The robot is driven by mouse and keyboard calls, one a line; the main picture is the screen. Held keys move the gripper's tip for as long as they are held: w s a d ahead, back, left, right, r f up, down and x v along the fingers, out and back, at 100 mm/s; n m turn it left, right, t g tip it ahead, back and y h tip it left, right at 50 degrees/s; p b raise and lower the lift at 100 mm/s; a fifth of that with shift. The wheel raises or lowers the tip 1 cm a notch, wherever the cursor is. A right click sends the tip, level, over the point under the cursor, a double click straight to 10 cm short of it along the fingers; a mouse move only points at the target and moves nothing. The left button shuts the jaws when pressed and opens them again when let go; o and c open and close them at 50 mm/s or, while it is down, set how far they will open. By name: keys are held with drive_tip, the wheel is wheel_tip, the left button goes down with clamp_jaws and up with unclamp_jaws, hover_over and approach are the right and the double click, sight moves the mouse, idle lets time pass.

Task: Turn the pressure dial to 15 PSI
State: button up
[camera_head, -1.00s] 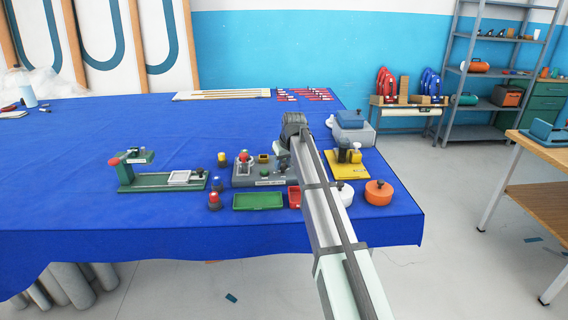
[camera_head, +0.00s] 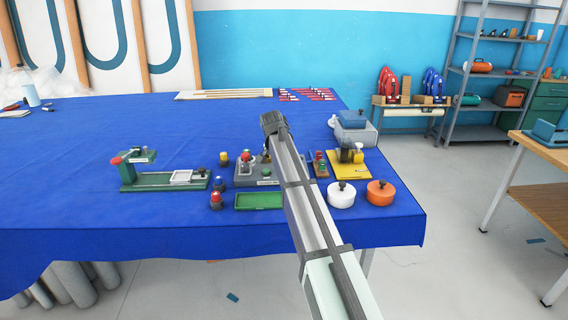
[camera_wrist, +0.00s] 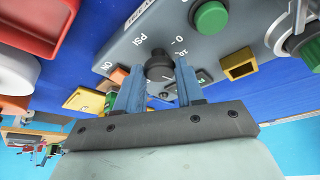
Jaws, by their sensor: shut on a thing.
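The grey control panel (camera_head: 243,181) stands on the blue table in the head view, its right part hidden by my arm. In the wrist view the panel (camera_wrist: 215,48) fills the upper middle. It carries the black pressure dial (camera_wrist: 158,65), with "PSI" and a "0" printed beside it; other marks are partly hidden, and I cannot read the setting. My gripper (camera_wrist: 159,75) has its two blue fingers on either side of the dial knob, shut on it. In the head view the fingertips are too small and covered to make out.
A green button (camera_wrist: 210,18) and a yellow-framed socket (camera_wrist: 238,64) sit on the panel near my fingers. A green tray (camera_head: 259,201), a red-topped button post (camera_head: 216,199), a white pot (camera_head: 341,195) and an orange pot (camera_head: 380,193) stand around.

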drive_tip(key=shift+w+a+m+g+h, duration=0.1)
drive_tip(key=shift+m+g+h, duration=0.25)
drive_tip(key=shift+m, duration=0.75)
drive_tip(key=o, duration=1)
drive_tip(key=v, duration=1.4)
drive_tip(key=shift+a+f, duration=0.1)
